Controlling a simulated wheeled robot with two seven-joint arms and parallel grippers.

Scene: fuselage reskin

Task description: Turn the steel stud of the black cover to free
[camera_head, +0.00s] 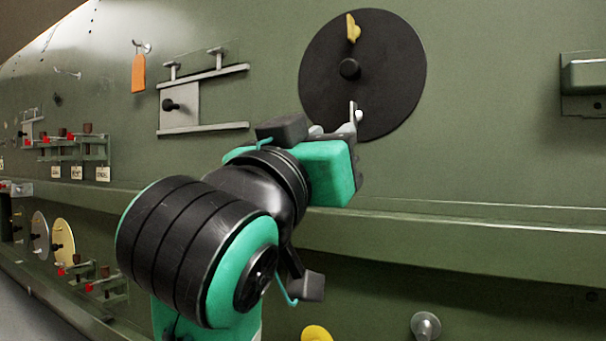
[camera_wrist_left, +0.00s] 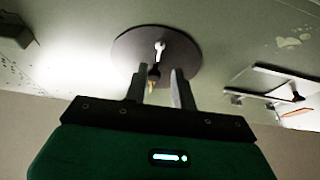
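The black cover (camera_head: 392,75) is a round dark disc on the green wall. It carries a black centre knob (camera_head: 350,69), a yellow stud (camera_head: 353,28) near its top edge and the steel stud (camera_head: 359,115) near its bottom edge. In the left wrist view the cover (camera_wrist_left: 185,52) appears upside down, with the steel stud (camera_wrist_left: 159,48) at the top. My left gripper (camera_head: 338,130) is at the cover's lower edge, close to the steel stud. Its two fingers (camera_wrist_left: 160,72) stand apart with nothing between them that I can see held. My right gripper is not in view.
A green ledge (camera_head: 450,235) runs below the cover. To the left are a grey plate (camera_head: 180,105) between two rails and a hanging orange tag (camera_head: 138,73). A green box-like fitting (camera_head: 590,75) juts out at the right. The wall between it and the cover is clear.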

